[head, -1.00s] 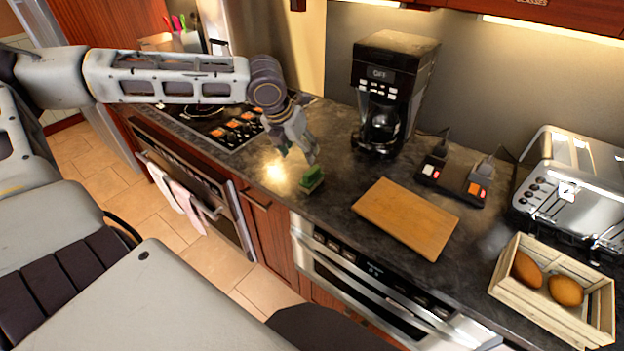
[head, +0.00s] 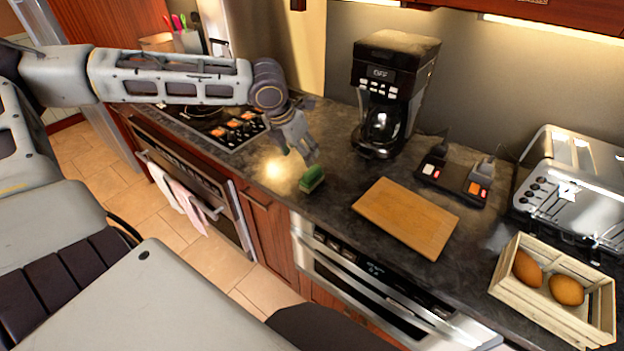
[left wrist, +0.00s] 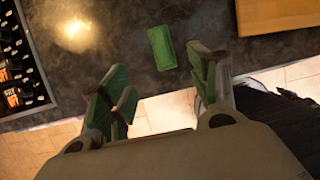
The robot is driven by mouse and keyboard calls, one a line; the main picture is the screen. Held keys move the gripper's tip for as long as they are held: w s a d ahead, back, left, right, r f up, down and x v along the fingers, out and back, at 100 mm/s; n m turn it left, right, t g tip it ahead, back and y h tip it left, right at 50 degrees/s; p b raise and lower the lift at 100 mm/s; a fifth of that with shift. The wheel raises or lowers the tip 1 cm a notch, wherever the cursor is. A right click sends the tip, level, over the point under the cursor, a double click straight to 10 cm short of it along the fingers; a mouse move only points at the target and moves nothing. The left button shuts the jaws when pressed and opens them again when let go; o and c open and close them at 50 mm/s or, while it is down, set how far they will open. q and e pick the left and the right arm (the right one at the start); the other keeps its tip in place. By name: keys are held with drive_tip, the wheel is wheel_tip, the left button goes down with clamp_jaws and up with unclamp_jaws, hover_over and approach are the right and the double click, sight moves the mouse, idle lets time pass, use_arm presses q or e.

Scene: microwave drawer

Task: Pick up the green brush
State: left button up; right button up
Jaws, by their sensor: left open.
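The green brush (head: 312,179) lies on the dark countertop between the stove and the wooden board. It also shows in the left wrist view as a green block (left wrist: 162,48), ahead of the fingers and nearer the right one. My left gripper (head: 300,153) is just behind and above the brush in the head view. In the left wrist view its two fingers (left wrist: 160,98) are spread apart with nothing between them. I cannot tell its exact height above the counter. My right gripper is not in view.
The wooden cutting board (head: 406,217) lies right of the brush. A coffee maker (head: 391,92) stands behind it. The stove (head: 220,126) is to the left. A toaster (head: 572,187) and a crate (head: 545,300) are at the right. The counter around the brush is clear.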

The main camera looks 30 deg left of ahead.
sight(310, 170)
use_arm(q)
drive_tip(key=shift+b+x, duration=0.55)
drive_tip(key=shift+x, duration=3.25)
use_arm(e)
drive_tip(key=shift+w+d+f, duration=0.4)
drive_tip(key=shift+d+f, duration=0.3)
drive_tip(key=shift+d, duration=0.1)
use_arm(q)
drive_tip(key=shift+f, duration=0.1)
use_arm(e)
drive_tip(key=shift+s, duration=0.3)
use_arm(q)
drive_tip(key=shift+f, duration=0.1)
